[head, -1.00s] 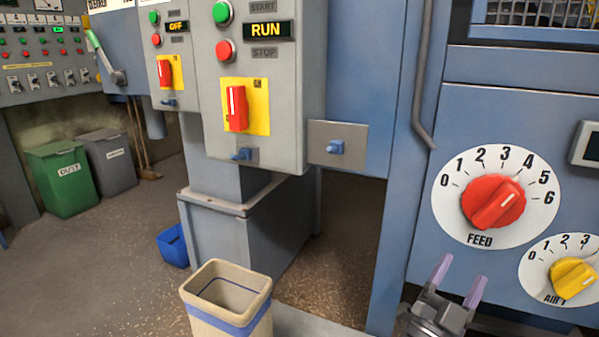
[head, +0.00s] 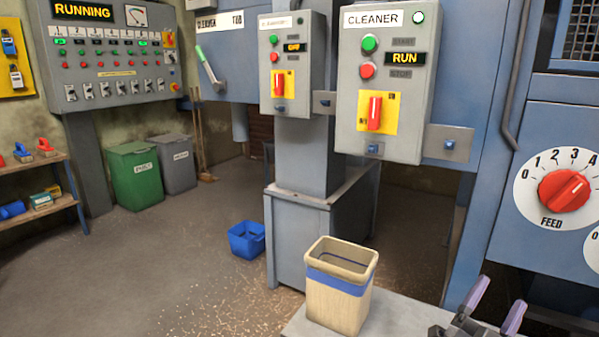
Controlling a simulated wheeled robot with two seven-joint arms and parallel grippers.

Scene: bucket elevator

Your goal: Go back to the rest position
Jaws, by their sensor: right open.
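My right gripper (head: 492,300) is at the bottom right of the head view, with its two purple-tipped fingers apart and nothing between them. It is below and left of the red FEED knob (head: 566,190) and touches nothing that I can see. My left gripper is not in view. The CLEANER control box (head: 384,90) shows RUN on its display, and its red switch handle (head: 374,113) stands upright on a yellow plate.
A beige bin with a blue band (head: 340,290) stands on a pale ledge (head: 300,325) left of my right gripper. A blue bucket (head: 247,240) is on the floor. A panel reading RUNNING (head: 105,55) is at the left. Open floor lies left of centre.

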